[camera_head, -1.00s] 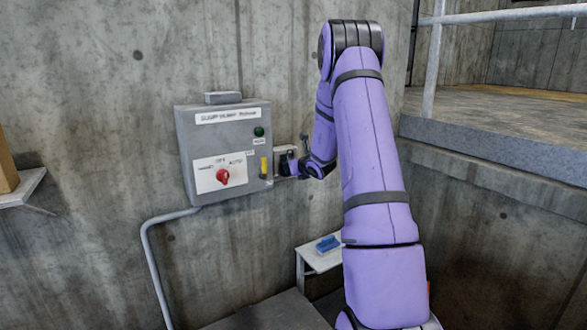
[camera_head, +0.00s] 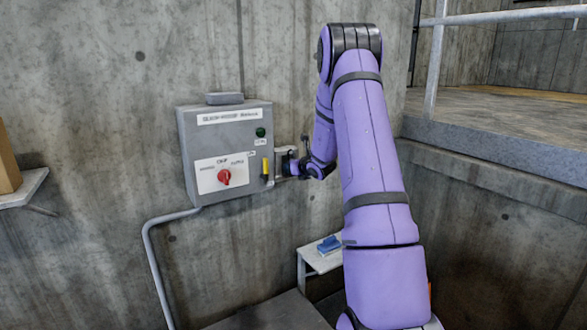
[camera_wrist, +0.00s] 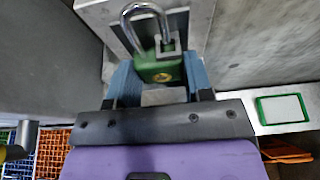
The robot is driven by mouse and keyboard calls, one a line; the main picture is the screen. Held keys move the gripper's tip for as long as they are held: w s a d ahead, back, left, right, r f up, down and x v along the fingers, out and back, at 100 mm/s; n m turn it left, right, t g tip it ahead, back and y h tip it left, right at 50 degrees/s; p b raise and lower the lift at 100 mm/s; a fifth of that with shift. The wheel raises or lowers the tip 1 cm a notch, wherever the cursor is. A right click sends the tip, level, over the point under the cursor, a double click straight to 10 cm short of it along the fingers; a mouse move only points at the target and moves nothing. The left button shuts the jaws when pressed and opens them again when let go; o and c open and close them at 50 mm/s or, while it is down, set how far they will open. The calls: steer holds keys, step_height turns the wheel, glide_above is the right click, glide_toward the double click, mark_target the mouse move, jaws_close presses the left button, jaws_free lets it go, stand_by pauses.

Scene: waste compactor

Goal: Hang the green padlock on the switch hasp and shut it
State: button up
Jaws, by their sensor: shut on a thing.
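The green padlock (camera_wrist: 160,68) is between my gripper's fingers (camera_wrist: 160,88) in the wrist view, and they are shut on its body. Its silver shackle (camera_wrist: 143,12) points away from my gripper and looks open, with one leg apart from the body. In the head view my gripper (camera_head: 287,164) is beside the right side of the grey switch box (camera_head: 217,135). The box has a red knob (camera_head: 224,177) and a yellow handle (camera_head: 265,166) at its right edge. The hasp is too small to make out clearly, and I cannot tell whether the shackle touches it.
A conduit (camera_head: 150,260) runs down from the box along the concrete wall. A low white shelf (camera_head: 318,262) below holds a blue object (camera_head: 329,244). A brown box (camera_head: 7,165) stands on a shelf at the far left. A raised ledge (camera_head: 490,145) is at right.

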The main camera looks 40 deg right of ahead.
steer(key=o, duration=0.9)
steer(key=shift+f, duration=0.3)
steer(key=shift+a, duration=0.2)
steer(key=shift+f, duration=0.1)
steer(key=shift+c, duration=0.9)
steer(key=shift+o, duration=0.6)
steer(key=shift+a, duration=0.1)
steer(key=shift+s, duration=0.1)
steer(key=v, duration=0.7)
steer(key=shift+d+r, duration=0.25)
steer(key=shift+d, duration=0.05)
